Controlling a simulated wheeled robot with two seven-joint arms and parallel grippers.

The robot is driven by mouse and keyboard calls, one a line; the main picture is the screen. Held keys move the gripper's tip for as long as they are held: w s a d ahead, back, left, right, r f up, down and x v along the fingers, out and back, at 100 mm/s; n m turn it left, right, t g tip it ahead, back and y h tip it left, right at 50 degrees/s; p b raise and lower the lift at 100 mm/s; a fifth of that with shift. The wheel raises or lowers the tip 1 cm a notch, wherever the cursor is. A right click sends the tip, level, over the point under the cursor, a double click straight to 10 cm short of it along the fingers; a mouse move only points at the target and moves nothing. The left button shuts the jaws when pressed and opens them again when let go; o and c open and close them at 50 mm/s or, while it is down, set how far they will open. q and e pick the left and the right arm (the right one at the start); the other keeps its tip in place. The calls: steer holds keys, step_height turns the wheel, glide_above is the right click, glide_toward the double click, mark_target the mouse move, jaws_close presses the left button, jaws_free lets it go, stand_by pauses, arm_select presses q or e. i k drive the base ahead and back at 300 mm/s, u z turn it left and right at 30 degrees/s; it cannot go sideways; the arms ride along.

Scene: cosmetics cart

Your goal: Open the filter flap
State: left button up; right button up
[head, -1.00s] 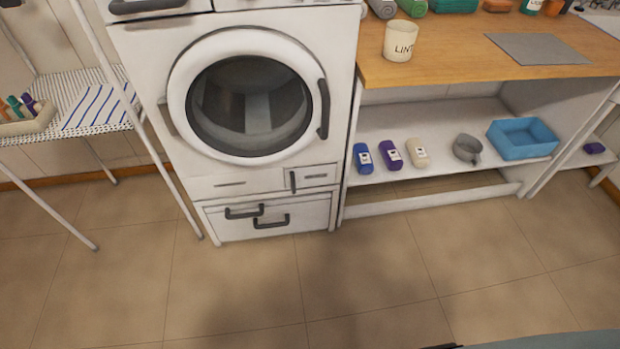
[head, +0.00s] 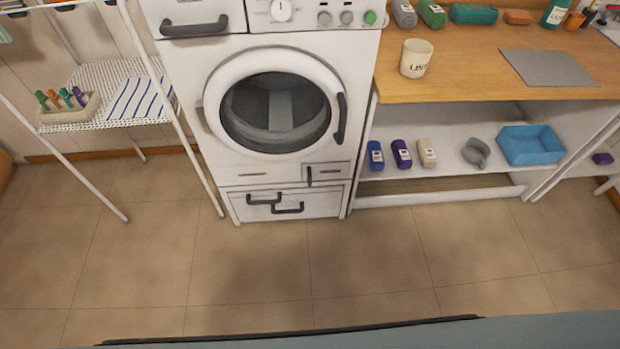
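The filter flap (head: 328,173) looks to be the small rectangular panel low on the right of the white washing machine (head: 365,70), below the round door. It appears shut and has a dark upright handle (head: 309,177) at its left side. The round door (head: 275,112) is shut, with a dark handle (head: 341,118) on its right. A drawer (head: 325,203) with two dark handles sits beneath the flap. Neither of my grippers is in view.
A wooden counter (head: 470,70) with a white cup (head: 416,59) stands right of the machine. The shelf below holds small bottles (head: 401,153), a grey jug (head: 476,152) and a blue bin (head: 531,145). A white rack (head: 118,107) stands left. The tiled floor in front is clear.

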mark_target(333, 169)
steer(key=z, duration=0.15)
steer(key=k, duration=0.3)
steer(key=u, duration=0.5)
steer(key=i, duration=1.3)
steer(key=z, duration=0.4)
